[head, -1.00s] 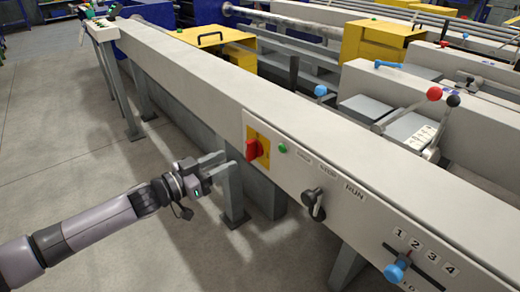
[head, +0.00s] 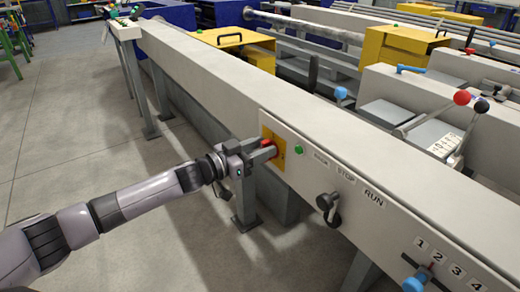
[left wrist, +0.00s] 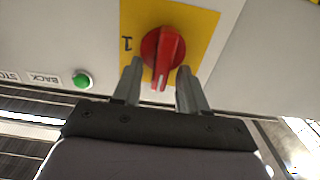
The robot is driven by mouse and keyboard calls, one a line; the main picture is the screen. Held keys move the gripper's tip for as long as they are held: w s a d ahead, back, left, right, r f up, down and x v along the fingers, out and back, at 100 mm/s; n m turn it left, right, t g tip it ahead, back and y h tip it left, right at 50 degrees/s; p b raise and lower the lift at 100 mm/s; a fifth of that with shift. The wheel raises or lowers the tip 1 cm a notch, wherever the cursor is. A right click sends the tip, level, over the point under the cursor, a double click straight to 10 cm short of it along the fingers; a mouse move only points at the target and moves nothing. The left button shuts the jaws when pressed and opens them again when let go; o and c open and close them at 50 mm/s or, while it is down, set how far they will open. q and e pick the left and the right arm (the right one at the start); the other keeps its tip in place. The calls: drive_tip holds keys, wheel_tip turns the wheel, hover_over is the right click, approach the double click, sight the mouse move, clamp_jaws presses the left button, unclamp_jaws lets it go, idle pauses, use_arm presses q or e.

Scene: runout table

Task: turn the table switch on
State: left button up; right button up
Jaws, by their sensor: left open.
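The table switch is a red rotary knob (left wrist: 163,50) on a yellow plate (left wrist: 196,22), on the front face of the long grey table. In the left wrist view, a mark like "1" shows on the plate to the left of the knob, and the knob's ridge with a pale line points down in the picture. My left gripper (left wrist: 160,82) is open, one finger on each side of the knob's lower part; contact cannot be told. In the head view the left gripper (head: 268,150) partly covers the knob (head: 271,141). My right gripper is not in view.
A green button (head: 299,149) sits right of the plate. Farther right are a black lever (head: 328,203) under BACK, STOP and RUN labels, and a blue-knobbed slider (head: 414,283) by numbers. The floor (head: 75,140) on the left is open.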

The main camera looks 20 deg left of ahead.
use_arm(q)
clamp_jaws()
drive_tip(key=shift+r, duration=0.1)
drive_tip(key=shift+s+d+m+p, duration=0.1)
drive_tip(key=shift+m+p, duration=0.6)
drive_tip(key=shift+m, duration=0.4)
drive_tip(key=shift+s+d+f+m, duration=0.2)
drive_tip(key=shift+f+m, duration=0.1)
drive_tip(key=shift+m, duration=2.35)
drive_tip(key=shift+s+d+f+m, duration=0.1)
drive_tip(key=shift+d+f+m, duration=0.15)
drive_tip(key=shift+m, duration=2.45)
drive_tip(key=shift+s+d+f+m, duration=0.1)
drive_tip(key=shift+d+f+m, duration=0.15)
drive_tip(key=shift+m, duration=2.4)
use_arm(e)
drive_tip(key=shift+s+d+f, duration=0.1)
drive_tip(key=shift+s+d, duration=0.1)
